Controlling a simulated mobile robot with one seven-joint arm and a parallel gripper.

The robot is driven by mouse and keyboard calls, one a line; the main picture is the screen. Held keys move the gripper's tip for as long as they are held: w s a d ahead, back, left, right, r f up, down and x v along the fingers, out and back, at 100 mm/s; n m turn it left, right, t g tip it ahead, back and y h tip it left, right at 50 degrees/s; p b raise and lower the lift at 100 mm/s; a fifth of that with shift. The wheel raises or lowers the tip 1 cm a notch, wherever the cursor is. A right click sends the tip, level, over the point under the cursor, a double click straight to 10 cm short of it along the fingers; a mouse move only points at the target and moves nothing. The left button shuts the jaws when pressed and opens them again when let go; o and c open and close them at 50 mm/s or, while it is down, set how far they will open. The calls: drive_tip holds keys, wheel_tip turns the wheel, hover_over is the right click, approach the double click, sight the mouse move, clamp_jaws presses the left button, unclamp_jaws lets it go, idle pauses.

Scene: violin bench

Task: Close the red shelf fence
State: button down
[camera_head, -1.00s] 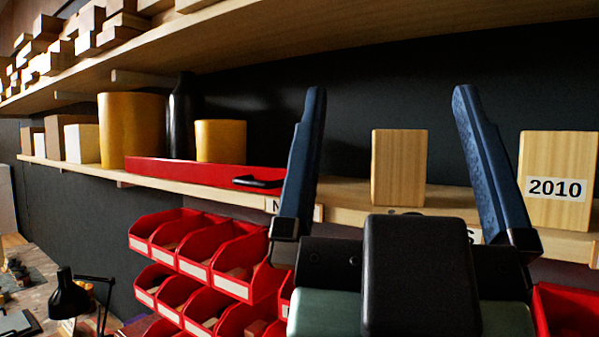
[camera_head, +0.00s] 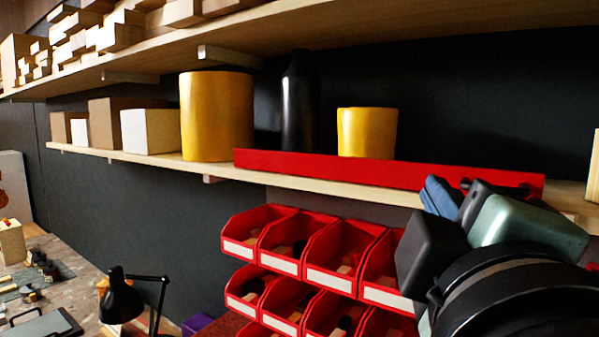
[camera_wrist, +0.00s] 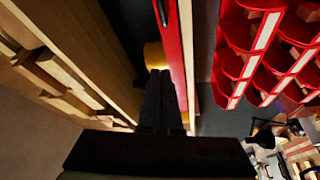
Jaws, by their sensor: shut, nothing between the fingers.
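The red shelf fence (camera_head: 340,169) is a long red bar along the front edge of the middle shelf (camera_head: 130,155), in front of a black bottle (camera_head: 298,105) and a yellow container (camera_head: 367,132). Its right end, near a dark handle, is partly hidden by my gripper. My gripper (camera_head: 436,190) is shut and empty, at the right part of the fence in the head view. In the wrist view the shut fingers (camera_wrist: 158,78) are beside the red fence (camera_wrist: 178,45). I cannot tell whether they touch it.
A larger yellow cylinder (camera_head: 216,115) and several blocks stand on the shelf to the left. Red bins (camera_head: 340,250) hang below the shelf. An upper shelf (camera_head: 300,25) runs above. A black desk lamp (camera_head: 120,298) stands on the bench at lower left.

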sight(443, 174)
drive_tip(key=shift+n, duration=0.4)
drive_tip(key=p+x, duration=0.2)
drive_tip(key=x, duration=0.3)
drive_tip(key=p+x, duration=0.2)
drive_tip(key=x, duration=0.2)
drive_tip(key=shift+w+f, duration=0.2)
drive_tip(key=shift+w, duration=0.2)
drive_tip(key=d, duration=0.1)
drive_tip(key=s+d+f+p, duration=0.1)
drive_tip(key=d, duration=0.1)
drive_tip(key=shift+s, duration=0.25)
drive_tip(key=shift+s+d+p, duration=0.25)
drive_tip(key=shift+d+p, duration=0.05)
drive_tip(key=shift+f, duration=0.1)
drive_tip(key=shift+w+a, duration=0.1)
